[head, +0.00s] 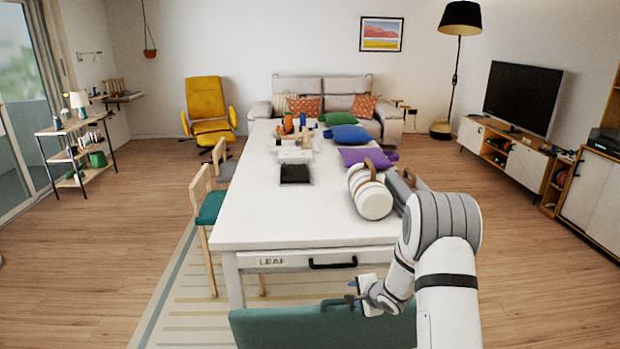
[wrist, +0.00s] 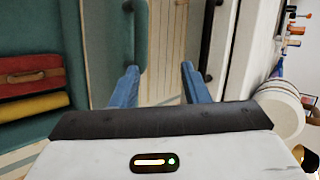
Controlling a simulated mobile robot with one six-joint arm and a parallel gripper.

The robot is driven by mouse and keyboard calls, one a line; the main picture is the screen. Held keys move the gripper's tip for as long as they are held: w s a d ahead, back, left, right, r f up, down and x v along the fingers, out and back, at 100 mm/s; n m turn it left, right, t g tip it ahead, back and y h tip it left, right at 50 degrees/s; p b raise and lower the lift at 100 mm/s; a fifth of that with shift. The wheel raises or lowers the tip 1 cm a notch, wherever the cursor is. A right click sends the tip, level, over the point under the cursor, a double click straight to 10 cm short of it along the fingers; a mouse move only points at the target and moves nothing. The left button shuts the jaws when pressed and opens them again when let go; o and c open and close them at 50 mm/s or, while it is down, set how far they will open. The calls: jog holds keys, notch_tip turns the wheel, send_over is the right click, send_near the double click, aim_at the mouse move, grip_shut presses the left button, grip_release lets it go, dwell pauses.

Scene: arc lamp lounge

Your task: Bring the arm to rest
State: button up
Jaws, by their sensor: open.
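My arm reaches in from the lower right of the head view. My gripper (head: 342,301) is in front of the near end of the white table, close to a teal panel (head: 300,328) at the bottom edge. In the wrist view, the two blue fingers of my gripper (wrist: 160,84) are spread apart with nothing between them. The teal panel (wrist: 112,45) also shows beyond the left finger there. I cannot tell whether the gripper touches it.
The table (head: 260,225) has a front drawer with a black handle (head: 333,263). A white cylinder (head: 373,200) lies on its right side, near my arm. In the wrist view, a teal compartment at left holds a red item (wrist: 30,75) and a yellow one (wrist: 33,104). Floor is free at right.

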jog(key=s+d+r+n+g+h, duration=0.1)
jog(key=s+d+r+n+h, duration=0.15)
jog(key=s+r, duration=0.6)
jog(key=s+d+r+n+h, duration=0.25)
jog(key=s+r+n, duration=0.2)
jog(key=r, duration=0.75)
jog(key=s+a+r+n+g, duration=0.2)
jog(key=s+a+n, duration=0.1)
jog(key=s, duration=1)
jog(key=s+a+r+n+g, duration=0.2)
jog(key=s+a+r+n, duration=0.1)
jog(key=s, duration=1)
jog(key=shift+s+r+n+g+y, duration=0.15)
jog(key=shift+r+n+g+y, duration=0.2)
jog(key=shift+n, duration=0.45)
